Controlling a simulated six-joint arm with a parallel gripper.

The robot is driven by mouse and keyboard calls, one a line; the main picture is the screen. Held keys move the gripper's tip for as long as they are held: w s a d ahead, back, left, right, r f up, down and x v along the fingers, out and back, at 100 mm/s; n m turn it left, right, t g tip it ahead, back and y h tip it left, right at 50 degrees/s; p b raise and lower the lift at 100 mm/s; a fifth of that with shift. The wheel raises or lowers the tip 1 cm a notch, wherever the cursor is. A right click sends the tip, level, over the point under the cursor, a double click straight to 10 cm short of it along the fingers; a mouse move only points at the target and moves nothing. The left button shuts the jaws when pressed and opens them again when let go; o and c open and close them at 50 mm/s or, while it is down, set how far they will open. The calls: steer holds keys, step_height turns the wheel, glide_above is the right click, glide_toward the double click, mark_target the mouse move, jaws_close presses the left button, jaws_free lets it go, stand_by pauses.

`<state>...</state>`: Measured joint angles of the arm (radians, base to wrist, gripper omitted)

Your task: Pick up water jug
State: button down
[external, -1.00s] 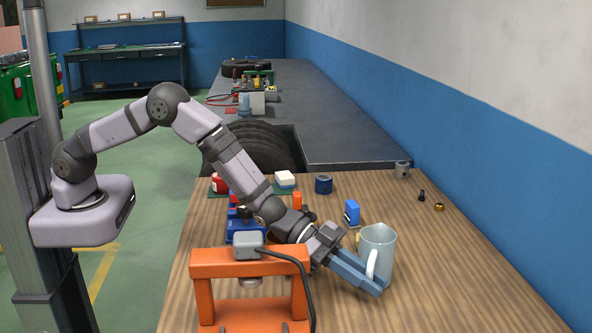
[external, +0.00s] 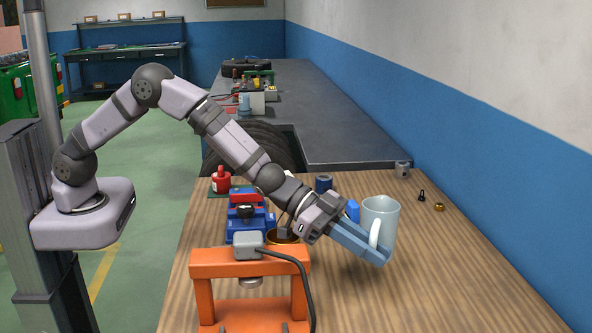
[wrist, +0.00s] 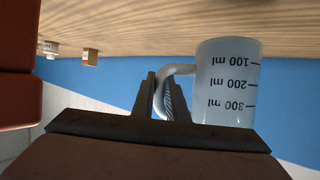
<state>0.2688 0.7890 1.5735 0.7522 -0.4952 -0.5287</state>
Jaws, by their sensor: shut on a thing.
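The water jug is a pale, translucent jug (external: 381,214) on the right half of the wooden table in the external view. In the wrist view the jug (wrist: 226,85) appears upside down, with 100, 200 and 300 ml marks, because that camera is inverted. My gripper (external: 377,250) has blue fingers and is shut on the jug's handle. In the wrist view the fingers (wrist: 162,98) stand on either side of the handle. The jug looks upright and seems raised slightly above the table; its exact clearance is hard to tell.
An orange stand (external: 250,263) with a cable is at the table's front. A grey cup (external: 402,168), black piece (external: 422,196) and brass piece (external: 439,207) lie behind right. The front right is clear.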

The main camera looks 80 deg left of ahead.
steer(key=shift+r+p, duration=1.1)
steer(key=shift+r, duration=4.15)
steer(key=shift+r, duration=0.1)
